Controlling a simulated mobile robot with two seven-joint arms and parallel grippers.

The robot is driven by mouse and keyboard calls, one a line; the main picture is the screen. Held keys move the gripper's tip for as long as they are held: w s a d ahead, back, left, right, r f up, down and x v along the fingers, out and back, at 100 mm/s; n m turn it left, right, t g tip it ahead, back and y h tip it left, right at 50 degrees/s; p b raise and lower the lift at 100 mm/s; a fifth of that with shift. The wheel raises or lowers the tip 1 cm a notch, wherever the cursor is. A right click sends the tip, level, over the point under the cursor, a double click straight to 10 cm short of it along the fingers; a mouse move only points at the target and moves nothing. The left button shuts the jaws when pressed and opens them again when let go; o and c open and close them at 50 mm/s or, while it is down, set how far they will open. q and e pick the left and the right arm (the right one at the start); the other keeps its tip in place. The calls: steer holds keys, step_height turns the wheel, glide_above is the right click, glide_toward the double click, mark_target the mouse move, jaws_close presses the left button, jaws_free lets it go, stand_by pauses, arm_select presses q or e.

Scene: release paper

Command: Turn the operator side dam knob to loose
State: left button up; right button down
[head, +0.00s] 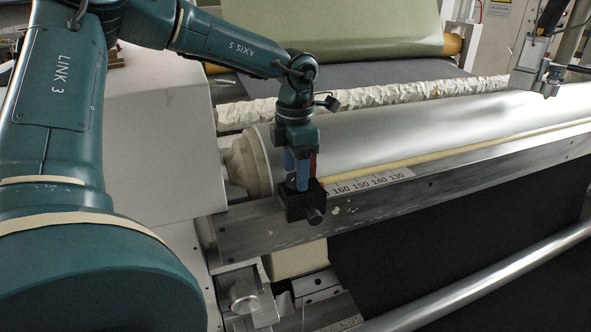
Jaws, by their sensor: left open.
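My left gripper (302,183) reaches down from the upper left, with a blue finger and a red finger. It is open, and its fingertips are at a black block (305,200) near the left end of the metal beam. A short dark round knob (314,216) sticks out of the block's front; it seems to be the side dam knob. The fingers hide part of the block, and I cannot tell whether they touch it. I cannot read whether the knob is tight or loose.
The metal beam (450,175) carries a printed scale (370,185) right of the block. Behind it lies a large pale roller (420,130). A round metal knob (245,297) sits lower left, and a metal bar (490,285) crosses the lower right. A white housing (160,140) stands left.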

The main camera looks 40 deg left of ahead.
arm_select(q)
steer(key=shift+f, duration=0.35)
steer(key=shift+c, duration=0.4)
steer(key=c, duration=0.9)
